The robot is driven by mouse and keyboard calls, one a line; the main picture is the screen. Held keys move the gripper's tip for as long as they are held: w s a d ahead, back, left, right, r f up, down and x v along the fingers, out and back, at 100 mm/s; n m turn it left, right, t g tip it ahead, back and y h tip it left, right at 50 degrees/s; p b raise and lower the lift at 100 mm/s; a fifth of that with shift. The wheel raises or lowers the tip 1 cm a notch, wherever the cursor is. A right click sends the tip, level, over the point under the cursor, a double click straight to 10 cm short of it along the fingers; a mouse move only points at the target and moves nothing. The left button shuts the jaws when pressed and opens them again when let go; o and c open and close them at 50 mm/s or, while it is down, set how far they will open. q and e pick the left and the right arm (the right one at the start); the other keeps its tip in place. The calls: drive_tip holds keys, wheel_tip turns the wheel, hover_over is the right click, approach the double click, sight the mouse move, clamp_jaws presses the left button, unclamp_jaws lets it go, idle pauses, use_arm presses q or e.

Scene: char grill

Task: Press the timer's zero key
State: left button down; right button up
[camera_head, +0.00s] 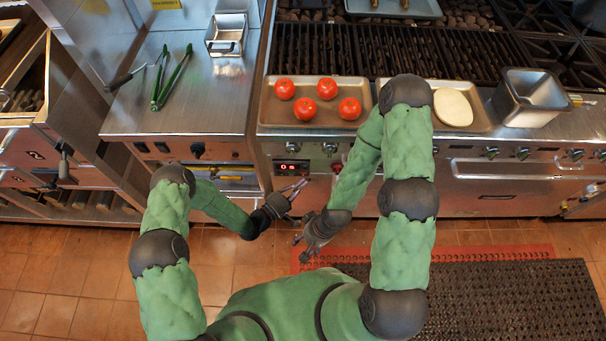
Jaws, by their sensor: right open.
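The timer (291,167) is a small dark panel with a red lit display on the front of the counter, below the tray of tomatoes. Its keys are too small to make out. My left gripper (297,187) is just below the timer, in front of the counter front. Its fingers point up and right, and I cannot tell how far apart they are or whether they touch anything. My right gripper (300,248) is open and empty, lower down over the floor by the red mat edge.
Another tray (479,122) holds a pale round item (453,107). Tongs (172,78) and a metal container (226,34) are at left. The grill (390,45) lies behind.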

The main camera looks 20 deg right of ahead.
use_arm(q)
drive_tip(key=s, duration=0.2)
drive_tip(key=s+a, duration=0.1)
drive_tip(key=s, duration=0.1)
drive_tip(key=shift+s+a+p, duration=0.2)
drive_tip(key=shift+s+p, duration=0.1)
drive_tip(key=shift+s, duration=0.1)
idle(0.9)
drive_tip(key=a+f+m+g+y, duration=0.2)
drive_tip(key=a+f+y, duration=0.3)
drive_tip(key=a+y, duration=0.6)
drive_tip(key=s+a+r+m+g+y, duration=0.1)
drive_tip(key=s+a+r+g, duration=0.2)
drive_tip(key=s+a+g, duration=0.3)
drive_tip(key=s+a, duration=0.4)
drive_tip(key=s, duration=0.4)
drive_tip(key=shift+s+a+m, duration=0.2)
drive_tip(key=shift+s+m, duration=0.05)
drive_tip(key=shift+m, duration=0.05)
